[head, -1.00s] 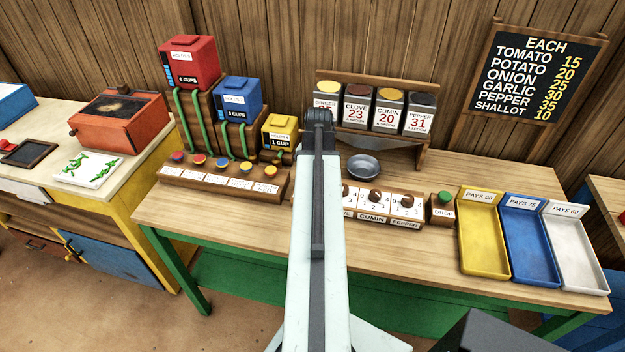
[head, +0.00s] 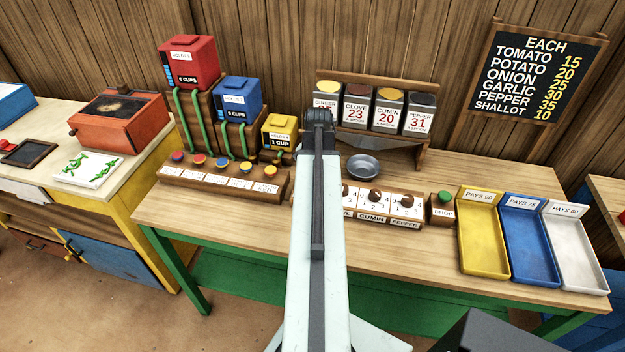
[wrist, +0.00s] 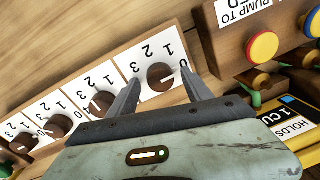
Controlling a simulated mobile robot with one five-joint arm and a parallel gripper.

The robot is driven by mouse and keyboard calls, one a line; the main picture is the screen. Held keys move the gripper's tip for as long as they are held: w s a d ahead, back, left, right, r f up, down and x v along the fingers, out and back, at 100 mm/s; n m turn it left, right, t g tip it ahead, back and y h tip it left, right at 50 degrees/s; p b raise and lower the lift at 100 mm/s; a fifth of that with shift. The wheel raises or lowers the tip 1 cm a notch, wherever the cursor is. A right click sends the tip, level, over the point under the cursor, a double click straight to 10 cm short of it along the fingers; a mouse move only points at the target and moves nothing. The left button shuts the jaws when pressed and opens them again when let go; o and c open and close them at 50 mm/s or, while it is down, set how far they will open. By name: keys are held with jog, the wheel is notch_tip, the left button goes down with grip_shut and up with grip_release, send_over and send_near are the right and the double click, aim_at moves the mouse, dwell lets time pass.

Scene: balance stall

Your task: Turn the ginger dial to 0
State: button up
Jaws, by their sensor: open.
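In the wrist view the row of dials appears upside down. The dial I take to be ginger (wrist: 160,77), a round brown knob on a white numbered card, is at the right end of the row. My gripper (wrist: 162,83) is open, with one finger on each side of this knob; I cannot tell whether they touch it. A light mark on the knob points right. In the head view my arm hides this dial and my gripper.
The other dials (head: 375,198) continue the row beside it, with a green button (head: 445,197) at its end. The pump button block (head: 222,183) stands close to the left. A grey bowl (head: 363,167) and spice jars (head: 388,109) are behind. Pay trays (head: 484,235) are at right.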

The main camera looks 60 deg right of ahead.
jog(key=r+p, duration=0.8)
jog(key=shift+s, duration=0.3)
jog(key=shift+f, duration=0.15)
jog(key=w+a+f+n+b, duration=0.2)
jog(key=w+a+n, duration=0.4)
jog(key=w+a, duration=1.35)
jog(key=w+a+n, duration=0.1)
jog(key=a+n, duration=0.4)
jog(key=a, duration=1)
jog(key=w+a+n+b, duration=0.1)
jog(key=a+n, duration=0.5)
jog(key=a, duration=1)
jog(key=shift+w+f+g, duration=0.35)
jog(key=shift+w+g, duration=0.05)
jog(key=shift+w, duration=0.1)
